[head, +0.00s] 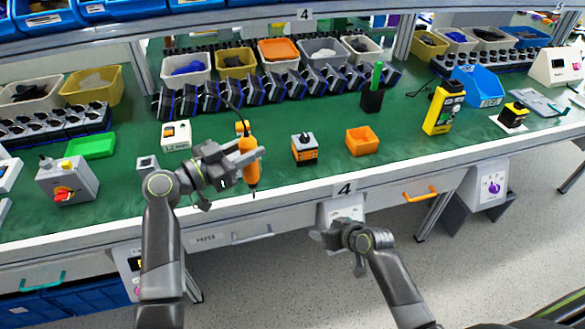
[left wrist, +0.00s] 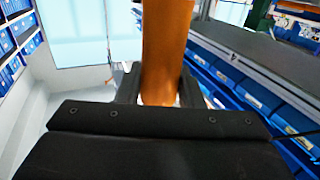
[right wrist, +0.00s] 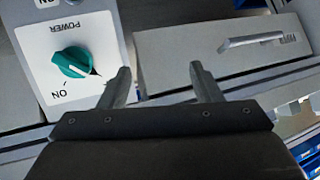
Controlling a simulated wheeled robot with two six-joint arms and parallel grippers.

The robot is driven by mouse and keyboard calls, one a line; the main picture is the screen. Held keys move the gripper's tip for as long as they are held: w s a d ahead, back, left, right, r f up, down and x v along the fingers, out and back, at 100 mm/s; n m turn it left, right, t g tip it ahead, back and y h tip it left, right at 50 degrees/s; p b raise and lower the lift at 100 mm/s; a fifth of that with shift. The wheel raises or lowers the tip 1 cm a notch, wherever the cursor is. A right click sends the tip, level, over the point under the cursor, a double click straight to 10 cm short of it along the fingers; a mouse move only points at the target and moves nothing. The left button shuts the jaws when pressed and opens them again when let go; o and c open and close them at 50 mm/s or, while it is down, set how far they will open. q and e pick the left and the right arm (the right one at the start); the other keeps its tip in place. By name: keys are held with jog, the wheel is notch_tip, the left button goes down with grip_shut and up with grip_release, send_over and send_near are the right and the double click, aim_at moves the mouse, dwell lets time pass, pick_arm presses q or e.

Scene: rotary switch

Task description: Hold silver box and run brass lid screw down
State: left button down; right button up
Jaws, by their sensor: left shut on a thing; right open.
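A silver-grey box (head: 68,182) with a red knob on a yellow plate stands on the green bench at the left. Its brass lid screw is too small to make out. My left gripper (head: 246,160) is shut on an orange power screwdriver (head: 250,162), held upright with its bit pointing down near the bench's front edge, well right of the box. The orange body also fills the space between the jaws in the left wrist view (left wrist: 166,50). My right gripper (head: 325,236) is open and empty in front of the bench edge; its spread fingers show in the right wrist view (right wrist: 165,88).
A small white box (head: 176,135), an orange-and-black device (head: 305,149), an orange bin (head: 362,141) and a green tray (head: 91,146) stand on the bench. The right wrist view shows a teal power knob (right wrist: 74,62) and a drawer handle (right wrist: 250,40).

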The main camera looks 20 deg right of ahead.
pick_arm(q)
jog(key=shift+r, duration=0.1)
pick_arm(e)
jog(key=w+a+r+n+t+y, duration=0.1)
jog(key=a+r+n+y, duration=0.15)
jog(key=r, duration=0.55)
jog(key=w+a+r+n+t+y, duration=0.1)
jog(key=w+a+r, duration=0.15)
jog(key=r, duration=0.45)
jog(key=n+y, duration=0.3)
jog(key=n, duration=0.1)
send_near(255, 164)
jog(key=x, duration=1.2)
jog(key=shift+a, duration=0.1)
jog(key=shift+s+a, duration=0.1)
grip_shut()
pick_arm(q)
jog(key=c, duration=1.2)
grip_release()
pick_arm(e)
jog(key=shift+r, duration=0.1)
pick_arm(q)
jog(key=o, duration=0.3)
